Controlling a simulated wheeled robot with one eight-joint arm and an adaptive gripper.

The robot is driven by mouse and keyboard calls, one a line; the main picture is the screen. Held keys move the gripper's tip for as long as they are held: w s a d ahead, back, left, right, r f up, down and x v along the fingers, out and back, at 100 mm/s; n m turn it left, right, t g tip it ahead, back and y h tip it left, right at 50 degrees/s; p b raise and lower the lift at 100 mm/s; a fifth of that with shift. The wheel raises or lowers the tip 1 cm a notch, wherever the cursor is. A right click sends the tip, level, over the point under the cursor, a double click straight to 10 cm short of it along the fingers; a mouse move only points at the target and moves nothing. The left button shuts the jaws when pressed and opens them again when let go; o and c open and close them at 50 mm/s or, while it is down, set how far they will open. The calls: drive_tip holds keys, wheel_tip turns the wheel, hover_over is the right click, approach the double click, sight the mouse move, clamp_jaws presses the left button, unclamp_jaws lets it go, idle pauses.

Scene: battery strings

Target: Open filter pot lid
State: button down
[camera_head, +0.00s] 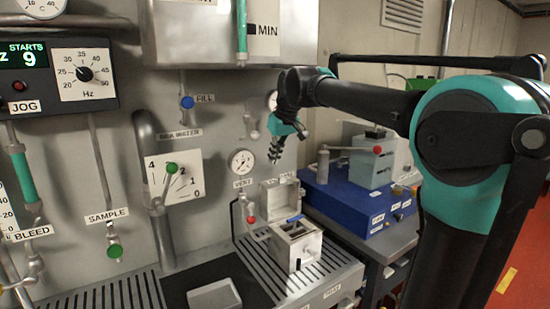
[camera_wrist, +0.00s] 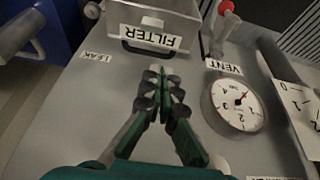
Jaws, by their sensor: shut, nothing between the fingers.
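The pressure gauge (camera_wrist: 236,104) and the red-knobbed VENT valve (camera_head: 251,219) are close beside the pot. A blue unit with a red-knobbed lever (camera_head: 345,200) stands to the right. The wall panel is just behind my gripper. Open air lies above the pot.

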sight(273, 181)
drive_tip(key=x, duration=0.7)
drive_tip(key=shift+f, duration=0.2)
drive_tip(key=shift+s+d+r, duration=0.2)
drive_tip(key=shift+s+d, duration=0.25)
drive_tip(key=shift+s, duration=0.2)
drive_tip(key=shift+s+d+r, duration=0.2)
drive_tip(key=shift+s+d, duration=0.2)
drive_tip(key=shift+s, duration=0.3)
